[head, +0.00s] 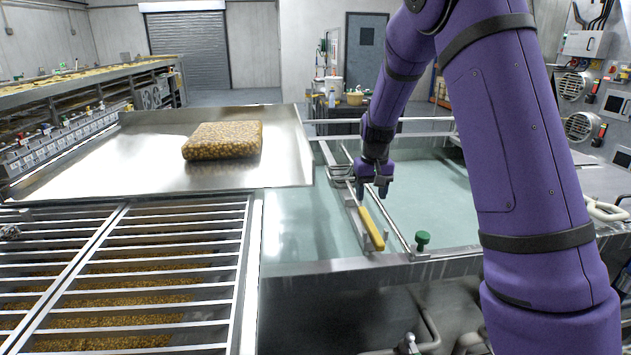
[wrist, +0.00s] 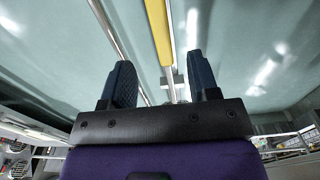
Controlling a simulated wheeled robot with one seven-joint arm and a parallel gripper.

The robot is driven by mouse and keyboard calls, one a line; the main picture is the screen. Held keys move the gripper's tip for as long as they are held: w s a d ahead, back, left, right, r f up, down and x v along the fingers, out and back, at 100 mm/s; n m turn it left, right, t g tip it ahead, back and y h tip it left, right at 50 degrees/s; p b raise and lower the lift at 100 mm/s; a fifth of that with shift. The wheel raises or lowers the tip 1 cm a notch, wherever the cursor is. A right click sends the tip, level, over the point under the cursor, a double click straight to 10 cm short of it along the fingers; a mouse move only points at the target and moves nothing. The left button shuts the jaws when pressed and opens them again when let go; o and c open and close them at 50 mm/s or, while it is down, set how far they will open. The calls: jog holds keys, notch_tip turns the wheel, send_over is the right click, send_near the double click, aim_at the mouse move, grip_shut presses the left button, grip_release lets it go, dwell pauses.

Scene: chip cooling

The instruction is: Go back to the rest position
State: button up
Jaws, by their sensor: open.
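My gripper (head: 374,190) hangs from my purple arm above the water tank, pointing down. In the wrist view my gripper (wrist: 160,85) has its two dark fingers spread wide, with nothing between the tips. A yellow bar-shaped handle (head: 371,228) lies along the metal rail of the tank, just below and in front of the fingers. The yellow handle (wrist: 158,30) also shows in the wrist view, beyond the fingers. I cannot tell from these views how large the gap between the fingers and the handle is.
A metal tray (head: 110,165) with a brown speckled block (head: 223,140) is at left. A barred grate (head: 150,262) lies in front of it. A green knob (head: 422,238) stands on the tank's front edge. The tank water (head: 310,225) is open around the rail.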

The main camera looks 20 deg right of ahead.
jog(key=s+a+r+t, duration=0.1)
jog(key=s+a+r, duration=0.2)
jog(key=s+r, duration=0.65)
jog(key=s+a+r+t, duration=0.1)
jog(key=s+a+r, duration=0.1)
jog(key=s, duration=0.6)
jog(key=s+a+r+n+t, duration=0.1)
jog(key=s+a+r, duration=0.1)
jog(key=s+r, duration=0.3)
jog(key=s+a+r+n+t, duration=0.1)
jog(key=s+a+r+t, duration=0.1)
jog(key=s, duration=1)
jog(key=shift+v, duration=0.9)
jog(key=shift+w, duration=0.1)
